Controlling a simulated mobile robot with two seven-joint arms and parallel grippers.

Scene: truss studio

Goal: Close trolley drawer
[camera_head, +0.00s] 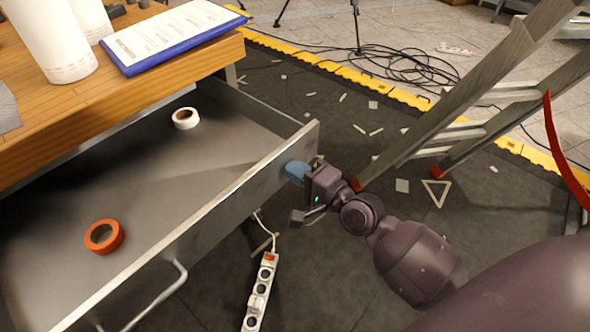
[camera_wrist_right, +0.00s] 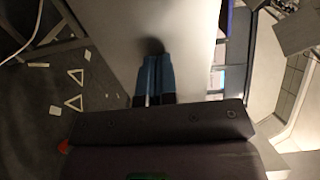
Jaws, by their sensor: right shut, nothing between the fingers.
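The trolley drawer (camera_head: 215,205) is pulled out below the wooden top, with its grey metal front facing lower right. A bar handle (camera_head: 158,297) sits on the front near the bottom of the head view. My right gripper (camera_head: 294,172) is at the far end of the drawer front, on its outer side. Its blue fingers are shut and empty. In the right wrist view the fingertips (camera_wrist_right: 155,58) meet or nearly meet the pale drawer front (camera_wrist_right: 165,25); contact is hard to tell. My left gripper is not in view.
A white tape roll (camera_head: 186,118) and an orange tape roll (camera_head: 104,237) lie in the drawer. The wooden top (camera_head: 150,85) holds a blue clipboard (camera_head: 172,37) and a paper roll (camera_head: 45,35). A power strip (camera_head: 260,292) lies on the floor; a ladder (camera_head: 450,110) stands right.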

